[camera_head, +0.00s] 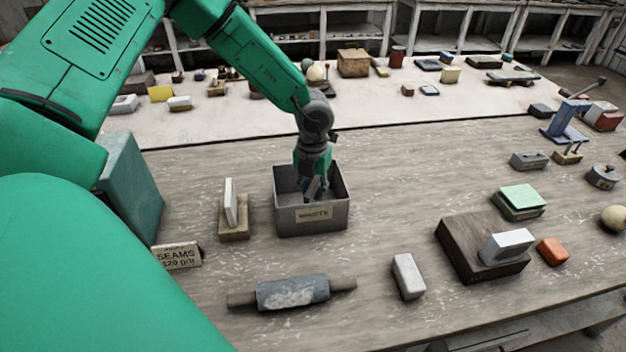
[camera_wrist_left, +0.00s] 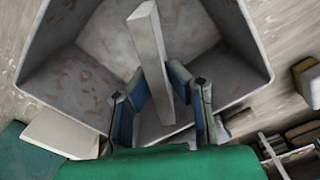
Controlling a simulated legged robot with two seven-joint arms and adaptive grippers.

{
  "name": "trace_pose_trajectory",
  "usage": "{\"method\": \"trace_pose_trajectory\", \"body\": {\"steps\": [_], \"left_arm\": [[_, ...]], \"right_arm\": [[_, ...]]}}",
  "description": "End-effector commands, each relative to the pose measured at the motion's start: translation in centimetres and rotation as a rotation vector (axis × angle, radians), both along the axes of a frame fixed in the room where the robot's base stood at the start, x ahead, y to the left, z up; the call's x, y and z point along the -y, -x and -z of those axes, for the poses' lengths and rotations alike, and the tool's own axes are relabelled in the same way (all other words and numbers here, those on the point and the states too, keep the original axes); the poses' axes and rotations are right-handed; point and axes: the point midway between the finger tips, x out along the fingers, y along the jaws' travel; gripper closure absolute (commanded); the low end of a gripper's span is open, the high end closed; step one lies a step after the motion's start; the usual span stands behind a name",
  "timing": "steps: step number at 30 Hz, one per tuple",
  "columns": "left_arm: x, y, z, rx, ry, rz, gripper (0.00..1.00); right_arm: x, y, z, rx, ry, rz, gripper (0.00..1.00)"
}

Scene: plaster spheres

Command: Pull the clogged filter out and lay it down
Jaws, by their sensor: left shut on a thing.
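My left gripper (camera_head: 316,190) reaches down into the grey open box labelled WASTE (camera_head: 312,217). In the left wrist view the gripper (camera_wrist_left: 168,100) is shut on a thin pale grey slab (camera_wrist_left: 152,50), which looks like the filter. The slab is inside the box (camera_wrist_left: 75,85), between the blue-lined fingers. In the head view the held slab is mostly hidden by the gripper and box wall. Another thin white slab (camera_head: 231,203) stands upright in a wooden base (camera_head: 233,231) left of the box. My right gripper is not in view.
A roller (camera_head: 292,292) and a white block (camera_head: 408,276) lie in front of the box. A dark board (camera_head: 462,252) bears a grey-white block (camera_head: 507,246) at the right. A SEAMS block (camera_head: 177,256) sits at the left.

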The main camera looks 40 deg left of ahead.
Motion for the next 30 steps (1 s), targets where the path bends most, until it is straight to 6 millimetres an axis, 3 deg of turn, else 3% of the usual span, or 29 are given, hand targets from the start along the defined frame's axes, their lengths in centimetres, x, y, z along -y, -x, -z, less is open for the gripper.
{"method": "trace_pose_trajectory", "body": {"steps": [20,21,22,30], "left_arm": [[-0.01,-0.01,0.68,0.000,0.000,0.000,1.00],[-0.01,-0.01,0.68,0.000,0.000,0.000,0.74],[-0.01,-0.01,0.68,0.000,0.000,0.000,0.64],[-0.02,0.00,0.70,0.000,0.000,0.000,0.64]], "right_arm": [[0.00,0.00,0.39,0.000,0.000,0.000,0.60],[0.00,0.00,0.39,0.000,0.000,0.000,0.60],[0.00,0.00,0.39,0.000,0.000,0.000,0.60],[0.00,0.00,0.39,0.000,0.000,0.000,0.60]]}}
